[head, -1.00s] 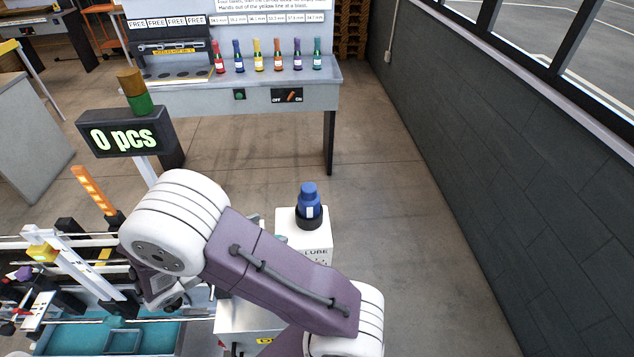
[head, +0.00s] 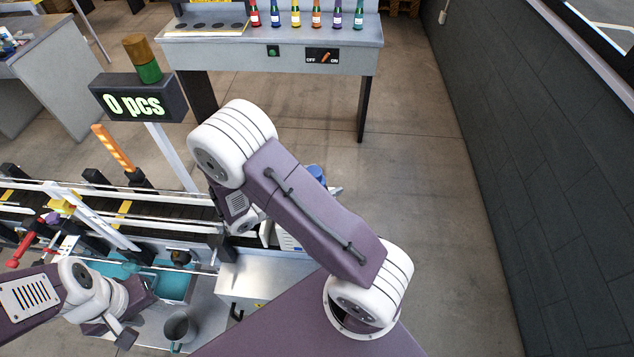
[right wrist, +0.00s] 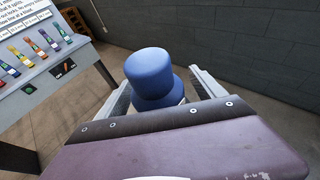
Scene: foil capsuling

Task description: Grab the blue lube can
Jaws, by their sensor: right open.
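The blue lube can (right wrist: 150,72) shows in the right wrist view, upright with a rounded blue cap over a wider blue body. In the head view only a sliver of blue (head: 317,173) shows behind my right arm. My right gripper (right wrist: 160,78) is open, with one finger on each side of the can in the right wrist view. I cannot tell whether the fingers touch it.
A conveyor (head: 150,215) with posts and a "0 pcs" display (head: 138,102) stands at the left. A bench (head: 270,55) with several coloured bottles is at the back. A grey cup (head: 180,328) stands at the front. Floor right of my right arm is clear.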

